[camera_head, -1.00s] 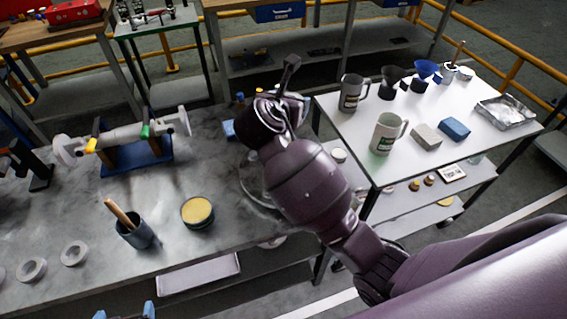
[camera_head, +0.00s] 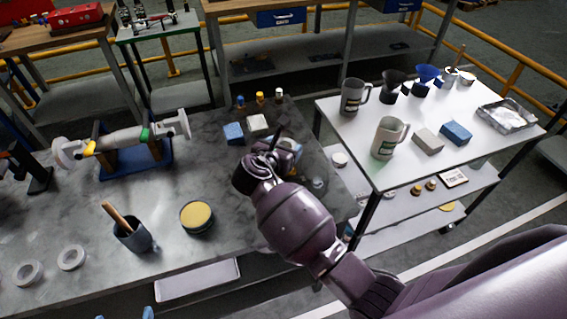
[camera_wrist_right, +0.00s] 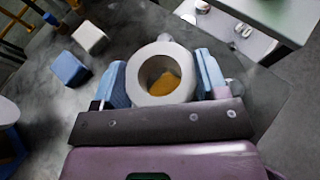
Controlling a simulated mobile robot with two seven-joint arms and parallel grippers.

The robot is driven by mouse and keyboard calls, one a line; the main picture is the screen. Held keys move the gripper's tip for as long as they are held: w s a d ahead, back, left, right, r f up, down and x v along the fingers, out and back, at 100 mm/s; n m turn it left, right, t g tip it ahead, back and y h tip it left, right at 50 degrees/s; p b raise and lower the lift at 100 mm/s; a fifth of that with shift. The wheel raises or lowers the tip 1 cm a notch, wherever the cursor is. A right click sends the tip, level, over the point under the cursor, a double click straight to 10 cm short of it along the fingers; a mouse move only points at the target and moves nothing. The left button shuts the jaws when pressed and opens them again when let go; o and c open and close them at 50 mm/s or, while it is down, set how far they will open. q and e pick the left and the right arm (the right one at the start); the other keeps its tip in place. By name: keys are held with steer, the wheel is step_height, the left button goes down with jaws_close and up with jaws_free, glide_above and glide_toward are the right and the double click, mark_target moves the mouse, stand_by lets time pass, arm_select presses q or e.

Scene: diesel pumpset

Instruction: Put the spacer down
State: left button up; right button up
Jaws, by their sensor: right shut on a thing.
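In the right wrist view, the spacer (camera_wrist_right: 146,65) is a thick pale grey ring with a brownish-yellow patch showing through its hole. My right gripper (camera_wrist_right: 163,83) is shut on it, with a blue pad on each side. In the head view, my right gripper (camera_head: 284,150) is over the right part of the grey bench (camera_head: 150,190), and my arm hides most of the spacer. I cannot tell whether the spacer touches the bench. Two blue tips of my left gripper (camera_head: 124,315) show apart at the bottom edge.
A blue block (camera_head: 233,133), a pale block (camera_head: 257,124) and small bottles (camera_head: 260,98) stand beyond my right gripper. Two pale rings (camera_head: 71,257), a cup with a handle (camera_head: 132,235) and a yellow-topped tin (camera_head: 197,216) are to the left. A white table (camera_head: 400,160) with mugs stands right.

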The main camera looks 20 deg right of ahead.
step_height(320, 180, down, 5)
steer(key=shift+r+b, duration=0.1)
steer(key=shift+b, duration=0.2)
steer(key=shift+f, duration=0.35)
steer(key=o, duration=1)
steer(key=shift+f, duration=0.15)
steer(key=shift+r, duration=0.2)
